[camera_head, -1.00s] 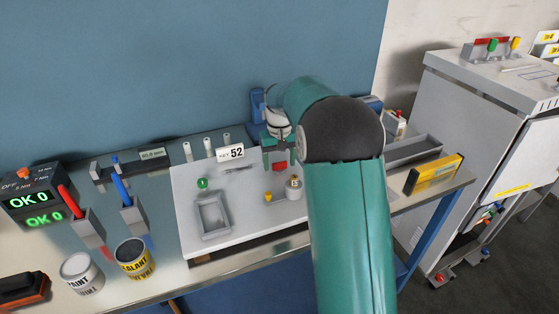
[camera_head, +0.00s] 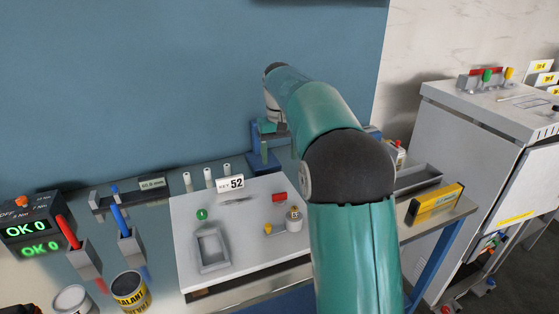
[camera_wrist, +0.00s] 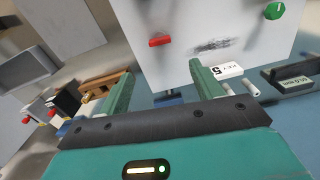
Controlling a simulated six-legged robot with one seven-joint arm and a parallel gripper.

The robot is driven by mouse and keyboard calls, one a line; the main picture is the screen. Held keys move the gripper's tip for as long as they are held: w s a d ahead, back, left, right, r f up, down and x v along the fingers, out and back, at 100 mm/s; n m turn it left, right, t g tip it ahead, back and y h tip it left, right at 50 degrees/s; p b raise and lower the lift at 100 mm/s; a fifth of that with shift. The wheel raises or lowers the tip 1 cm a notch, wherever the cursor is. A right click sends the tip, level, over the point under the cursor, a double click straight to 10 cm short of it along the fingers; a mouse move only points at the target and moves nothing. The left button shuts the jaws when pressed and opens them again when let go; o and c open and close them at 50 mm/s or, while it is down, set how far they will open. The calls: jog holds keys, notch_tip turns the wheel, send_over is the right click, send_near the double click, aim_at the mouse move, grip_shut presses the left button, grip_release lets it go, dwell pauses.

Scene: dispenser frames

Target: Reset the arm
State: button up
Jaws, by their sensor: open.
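My arm reaches over the bench from the lower right in the head view, with its end above the back edge of the white board. My gripper (camera_head: 270,127) is partly hidden behind my arm there. In the wrist view my gripper (camera_wrist: 165,80) shows two green fingers spread apart with nothing between them. The white board (camera_head: 187,262) lies below and in front of it.
A blue stand (camera_head: 257,150) is behind the board, close to my gripper. A yellow box (camera_head: 435,203) is on the right of the bench. Cans and red and blue tools stand on the left.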

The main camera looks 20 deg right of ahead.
dwell(0.4)
jog(key=s+a+r+t, duration=0.2)
jog(key=s+a+r, duration=0.15)
jog(key=s, duration=0.55)
jog(key=s+a+r+t, duration=0.1)
jog(key=s+a+r, duration=0.1)
jog(key=s+a, duration=0.45)
jog(key=s+a+f+t, duration=0.1)
jog(key=s+f, duration=0.2)
jog(key=s, duration=0.5)
jog(key=s+a+f+n+t, duration=0.1)
jog(key=s+f, duration=0.3)
jog(key=s, duration=0.5)
jog(key=shift+s+a+t, duration=0.15)
jog(key=shift+s+t, duration=0.1)
jog(key=shift+t, duration=0.05)
